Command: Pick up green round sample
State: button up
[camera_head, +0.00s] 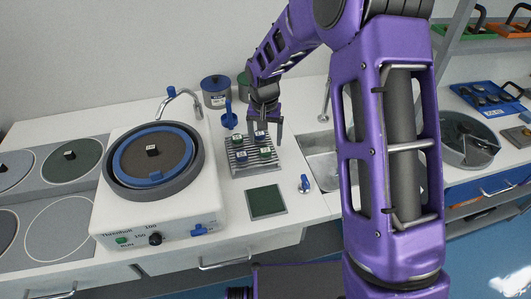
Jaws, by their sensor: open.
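A small sample with a greenish body and dark top (265,153) sits at the front right of a grey metal rack (246,171) on the white counter. Its round shape is hard to make out at this size. My gripper (265,129) points down over the rack's back right part, open, with one finger on each side. A dark-topped sample (260,136) shows between the fingers; I cannot tell whether they touch it. Other small samples stand at the rack's back left (237,140) and front left (241,156).
A polishing machine (155,212) with a round basin stands left of the rack. A dark green square pad (265,201) lies in front. A blue-based stand (229,119), a sink (322,160) and a small blue-handled item (304,184) are close by. Lidded pots (215,92) stand behind.

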aim_at(265, 150)
jog(key=shift+w+f, duration=0.2)
jog(key=shift+f, duration=1.15)
jog(key=shift+w+f, duration=0.2)
jog(key=shift+f, duration=1.15)
grip_shut()
